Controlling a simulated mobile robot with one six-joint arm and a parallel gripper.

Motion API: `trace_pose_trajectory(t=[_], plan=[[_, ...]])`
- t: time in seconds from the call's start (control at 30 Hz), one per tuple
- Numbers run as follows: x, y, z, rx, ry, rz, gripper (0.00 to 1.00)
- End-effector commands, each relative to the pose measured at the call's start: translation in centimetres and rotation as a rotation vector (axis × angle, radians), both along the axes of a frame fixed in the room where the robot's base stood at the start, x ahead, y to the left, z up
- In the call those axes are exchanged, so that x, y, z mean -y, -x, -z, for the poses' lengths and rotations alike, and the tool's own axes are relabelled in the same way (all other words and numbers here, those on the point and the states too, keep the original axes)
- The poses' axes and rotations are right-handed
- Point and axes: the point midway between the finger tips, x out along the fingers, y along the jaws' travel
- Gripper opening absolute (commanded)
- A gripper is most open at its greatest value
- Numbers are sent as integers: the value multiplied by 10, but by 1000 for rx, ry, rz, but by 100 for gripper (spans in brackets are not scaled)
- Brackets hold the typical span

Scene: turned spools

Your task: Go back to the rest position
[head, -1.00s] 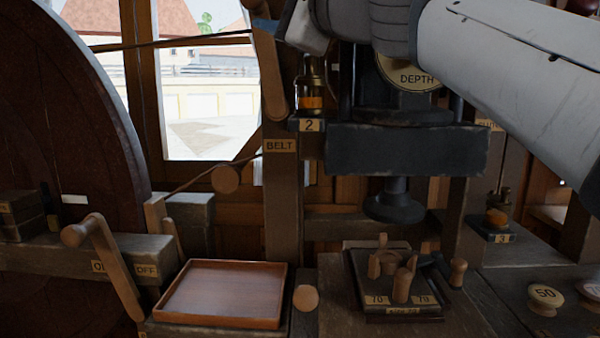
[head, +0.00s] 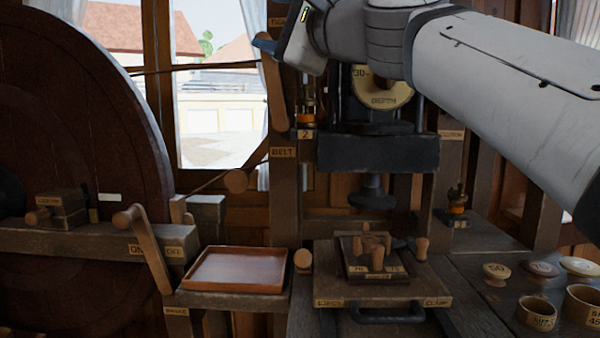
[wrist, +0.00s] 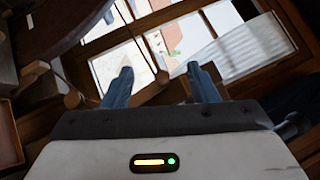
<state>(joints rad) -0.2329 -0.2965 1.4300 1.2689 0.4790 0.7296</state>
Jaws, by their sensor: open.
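Beyond the fingers are the window and wooden framing. In the head view my arm comes in from the upper right, and a blue part of my gripper (head: 268,45) shows at the top, beside the upper end of a wooden lever. I cannot tell from the head view whether it touches the lever.
Below the arm stand a dark press (head: 378,153) and a block with wooden pegs (head: 372,272). An empty wooden tray (head: 240,288) is at lower centre-left. A large dark wheel (head: 85,120) fills the left. Round knobs (head: 497,271) and cups (head: 537,314) stand at lower right.

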Motion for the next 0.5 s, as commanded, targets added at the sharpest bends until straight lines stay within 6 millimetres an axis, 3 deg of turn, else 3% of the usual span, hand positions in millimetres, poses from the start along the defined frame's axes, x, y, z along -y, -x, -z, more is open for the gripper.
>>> trace_pose_trajectory(t=[0.27,0.5], plan=[[4,-20,44,-36,252,55,53],[19,-30,108,-91,567,79,53]])
